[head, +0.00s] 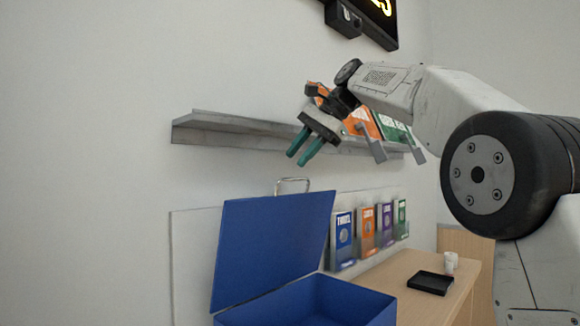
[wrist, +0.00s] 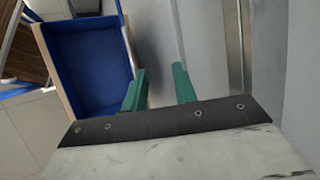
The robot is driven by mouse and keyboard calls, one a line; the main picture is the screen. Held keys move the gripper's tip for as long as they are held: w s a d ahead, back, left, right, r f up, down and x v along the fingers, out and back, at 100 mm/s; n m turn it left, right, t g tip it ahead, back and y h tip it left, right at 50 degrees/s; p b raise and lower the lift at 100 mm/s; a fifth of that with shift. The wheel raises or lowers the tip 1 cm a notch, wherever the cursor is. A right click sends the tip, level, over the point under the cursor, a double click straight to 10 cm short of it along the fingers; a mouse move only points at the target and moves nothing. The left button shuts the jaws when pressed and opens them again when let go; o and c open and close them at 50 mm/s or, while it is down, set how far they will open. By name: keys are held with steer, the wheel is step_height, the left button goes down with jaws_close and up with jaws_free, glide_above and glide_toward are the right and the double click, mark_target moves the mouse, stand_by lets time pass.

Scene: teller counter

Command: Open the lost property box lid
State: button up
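The blue lost property box (head: 315,302) stands at the lower middle of the head view, and its lower part is cut off by the frame. Its blue lid (head: 270,245) is raised and leans back a little past upright, with a metal loop handle (head: 293,181) at its top edge. My gripper (head: 299,159) is above the lid, apart from the handle, with its teal fingers pointing down. In the wrist view my gripper (wrist: 160,88) has its fingers apart with nothing between them. A blue box-like interior (wrist: 90,68) shows left of the fingers there.
A grey wall shelf (head: 240,125) with orange and green boxes is close behind my gripper. A rack of colored leaflets (head: 366,232) stands behind the box. A black tray (head: 431,283) and a white cup (head: 450,263) sit on the wooden counter (head: 462,292) at right.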

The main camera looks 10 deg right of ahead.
steer(key=shift+s+d+r, duration=0.15)
steer(key=shift+d+r, duration=0.05)
steer(key=shift+r, duration=0.15)
stand_by(0.3)
